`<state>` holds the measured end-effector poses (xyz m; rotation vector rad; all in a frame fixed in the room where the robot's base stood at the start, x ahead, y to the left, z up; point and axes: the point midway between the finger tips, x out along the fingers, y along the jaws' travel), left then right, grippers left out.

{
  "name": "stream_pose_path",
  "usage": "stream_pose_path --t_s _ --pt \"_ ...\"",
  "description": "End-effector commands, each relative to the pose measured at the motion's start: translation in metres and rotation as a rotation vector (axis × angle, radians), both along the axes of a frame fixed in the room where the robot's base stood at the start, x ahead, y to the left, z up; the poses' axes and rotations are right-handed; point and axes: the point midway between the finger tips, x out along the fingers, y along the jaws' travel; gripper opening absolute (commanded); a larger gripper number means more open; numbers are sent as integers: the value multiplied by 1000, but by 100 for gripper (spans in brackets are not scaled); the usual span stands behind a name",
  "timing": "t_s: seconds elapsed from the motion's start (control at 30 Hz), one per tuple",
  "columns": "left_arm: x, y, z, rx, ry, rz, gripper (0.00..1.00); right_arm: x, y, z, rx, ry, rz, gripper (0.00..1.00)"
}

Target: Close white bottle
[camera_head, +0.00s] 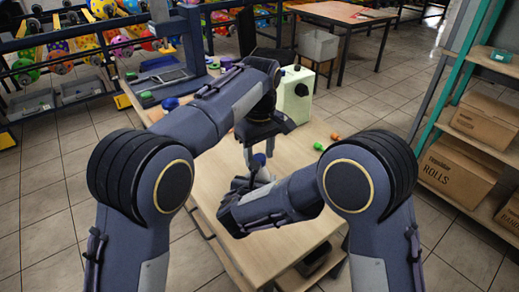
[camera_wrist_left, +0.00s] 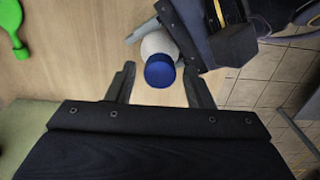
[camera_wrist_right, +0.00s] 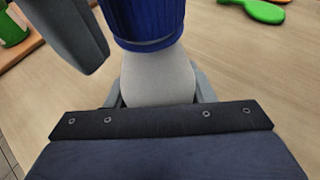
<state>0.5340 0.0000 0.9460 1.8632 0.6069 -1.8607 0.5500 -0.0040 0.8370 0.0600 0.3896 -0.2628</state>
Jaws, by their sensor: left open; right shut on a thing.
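The white bottle (camera_head: 263,175) with a blue cap (camera_head: 259,159) stands over the wooden table. My right gripper (camera_wrist_right: 158,92) is shut on the bottle's white body, below the cap. In the right wrist view the cap (camera_wrist_right: 147,22) sits at the bottle's top; I cannot tell how tightly. My left gripper (camera_head: 259,154) points down from above and is open around the cap. In the left wrist view its fingers stand on both sides of the cap (camera_wrist_left: 160,71), with gaps visible. One left finger shows beside the cap in the right wrist view.
The wooden table (camera_head: 288,220) has bare room in front and to the right. A pale green machine (camera_head: 296,94) stands behind. A shelf with cardboard boxes (camera_head: 462,178) is at right.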

Motion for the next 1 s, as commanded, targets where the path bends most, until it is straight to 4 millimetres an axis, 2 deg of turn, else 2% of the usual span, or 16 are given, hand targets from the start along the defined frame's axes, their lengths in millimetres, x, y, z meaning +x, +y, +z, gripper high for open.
stream_pose_path --t_s 0.07,0.4,0.57,0.67,1.0 --pt "0 0 0 0 0 0 46 0 0 0 0 0 0 0" --pt "0 0 0 0 0 0 2 0 0 0 0 0 0 0" --pt "0 0 0 -1 1 -37 1 0 0 0 0 0 0 0" --pt "0 0 0 -2 3 -187 1 0 0 0 0 0 0 0" --pt "0 0 0 -2 5 -1098 1 0 0 0 0 0 0 0"
